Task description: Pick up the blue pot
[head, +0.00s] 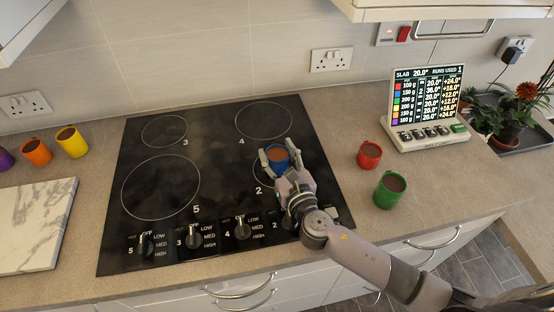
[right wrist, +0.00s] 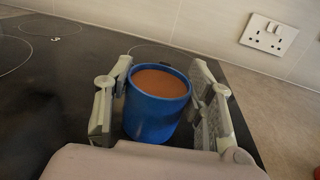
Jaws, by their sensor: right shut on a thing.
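The blue pot (head: 278,157) is a small blue cup filled with a brown content. In the head view it is at the ring marked 2 on the black hob (head: 210,108). My right gripper (head: 277,160) is shut on it, with one finger on each side. In the right wrist view the blue pot (right wrist: 157,110) is upright between the two fingers (right wrist: 160,100); whether its base touches the hob is hard to tell. My left gripper is not in view.
Red (head: 369,155) and green (head: 390,189) pots stand right of the hob, near a display (head: 426,100). Purple, orange (head: 36,152) and yellow (head: 72,142) pots stand at the left, behind a marble slab (head: 36,225). Hob knobs (head: 243,228) line the front.

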